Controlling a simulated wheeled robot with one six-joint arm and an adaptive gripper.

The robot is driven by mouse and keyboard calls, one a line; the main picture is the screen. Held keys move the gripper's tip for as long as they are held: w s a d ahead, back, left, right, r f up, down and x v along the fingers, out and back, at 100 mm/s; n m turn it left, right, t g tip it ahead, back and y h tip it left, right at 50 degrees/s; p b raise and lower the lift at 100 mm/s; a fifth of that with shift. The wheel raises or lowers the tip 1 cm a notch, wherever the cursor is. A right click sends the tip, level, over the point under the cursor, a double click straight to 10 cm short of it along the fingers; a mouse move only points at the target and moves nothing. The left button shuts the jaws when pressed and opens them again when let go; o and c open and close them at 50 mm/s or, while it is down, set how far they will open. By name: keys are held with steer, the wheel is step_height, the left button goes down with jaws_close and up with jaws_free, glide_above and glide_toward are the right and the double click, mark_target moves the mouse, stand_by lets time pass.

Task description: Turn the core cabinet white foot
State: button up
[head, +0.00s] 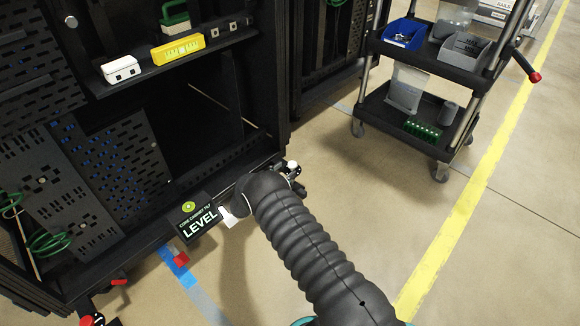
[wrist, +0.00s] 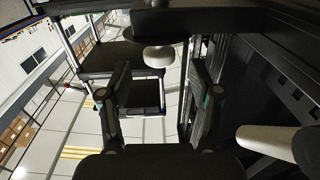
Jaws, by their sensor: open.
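The core cabinet (head: 215,150) is a tall black rack on the left of the head view. A small white round part, seemingly its white foot (head: 292,167), shows by its lower right corner. In the wrist view the white foot (wrist: 158,56) is a pale disc under a black bracket. My gripper (wrist: 159,72) is open, with one finger on each side of the disc in that picture; I cannot tell whether they touch it. In the head view my gripper (head: 295,182) is mostly hidden behind my arm. A sign (head: 198,218) on the cabinet reads "CORE CABINET TILT LEVEL".
A red foot (head: 87,321) is at the cabinet's lower left. A yellow level (head: 178,49) and a white box (head: 121,70) sit on its shelf. A black cart (head: 420,120) with bins stands at upper right. A white rounded part (wrist: 268,141) is close at right in the wrist view.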

steer(key=shift+v, duration=1.35)
